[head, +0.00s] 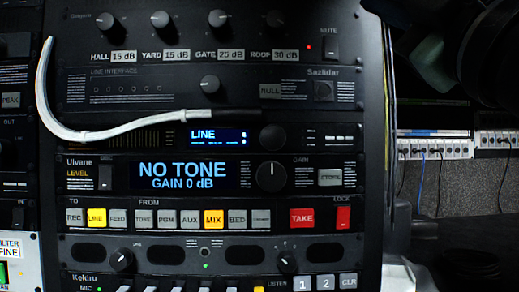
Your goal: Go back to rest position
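I cannot make out my gripper in the head view. Dark, blurred shapes (440,55) hang at the upper right, and I cannot tell what they are. A pale grey shape (405,272) shows at the lower right edge of the rack, and I cannot tell what it is either. The equipment rack (375,150) fills the left and middle of the view. Its main display (190,174) reads NO TONE, GAIN 0 dB. In the button row, the LINE button (97,218) and MIX button (214,219) are lit yellow, and TAKE (302,218) is red.
A white cable (110,131) loops across the rack's left side and ends in a black plug (236,115). A red LOCK switch (343,217) and several knobs stick out from the panels. Patch panels (434,148) with thin cables are at the right, above a dark surface (455,240).

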